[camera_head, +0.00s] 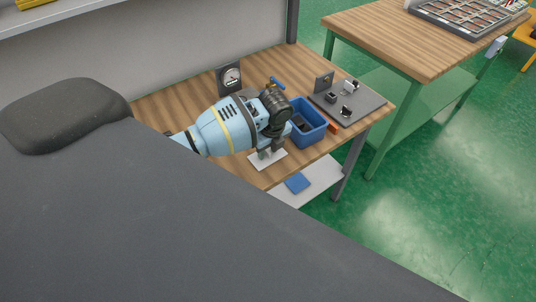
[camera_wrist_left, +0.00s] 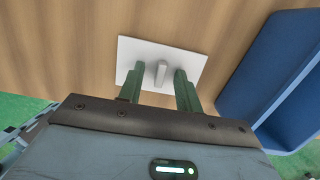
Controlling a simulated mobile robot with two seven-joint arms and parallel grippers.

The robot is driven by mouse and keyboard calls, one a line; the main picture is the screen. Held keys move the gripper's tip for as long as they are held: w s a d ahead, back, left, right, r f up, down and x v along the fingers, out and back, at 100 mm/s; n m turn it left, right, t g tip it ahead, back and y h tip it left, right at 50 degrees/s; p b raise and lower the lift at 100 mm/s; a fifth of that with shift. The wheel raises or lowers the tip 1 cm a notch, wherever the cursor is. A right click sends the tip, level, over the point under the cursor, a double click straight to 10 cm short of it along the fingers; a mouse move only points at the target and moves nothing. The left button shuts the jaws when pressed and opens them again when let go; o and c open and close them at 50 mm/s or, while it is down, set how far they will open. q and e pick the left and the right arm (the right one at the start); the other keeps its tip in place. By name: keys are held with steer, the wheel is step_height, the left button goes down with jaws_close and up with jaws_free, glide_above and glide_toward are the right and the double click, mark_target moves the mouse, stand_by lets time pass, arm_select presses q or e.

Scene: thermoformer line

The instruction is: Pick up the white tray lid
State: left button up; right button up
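The white tray lid (camera_head: 262,163) lies flat on the wooden workbench near its front edge, partly hidden by my left gripper. In the left wrist view the lid (camera_wrist_left: 190,60) is a white rectangular plate with a small upright grip (camera_wrist_left: 161,73) in its middle. My left gripper (camera_wrist_left: 159,72) is open over the lid, with one green finger on each side of the grip. Gaps show between the grip and both fingers. In the head view my left gripper (camera_head: 270,153) points down at the lid. My right gripper is not in view.
A blue bin (camera_head: 312,131) stands close to the right of the lid, also in the left wrist view (camera_wrist_left: 265,70). A dark board (camera_head: 366,103) with small parts lies beyond it. A dial gauge (camera_head: 230,77) stands at the back. A blue item (camera_head: 297,183) lies on the lower shelf.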

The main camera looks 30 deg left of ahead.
mark_target(268, 151)
arm_select(q)
steer(key=shift+c, duration=0.2)
jaws_close()
steer(key=shift+r, duration=0.2)
steer(key=shift+r, duration=0.2)
step_height(268, 151, up, 3)
steer(key=shift+r, duration=0.1)
steer(key=s+d, duration=0.1)
steer(key=s, duration=0.6)
steer(key=s+d+r, duration=0.1)
steer(key=s+d, duration=0.1)
steer(key=s, duration=0.6)
steer(key=shift+s+d, duration=0.3)
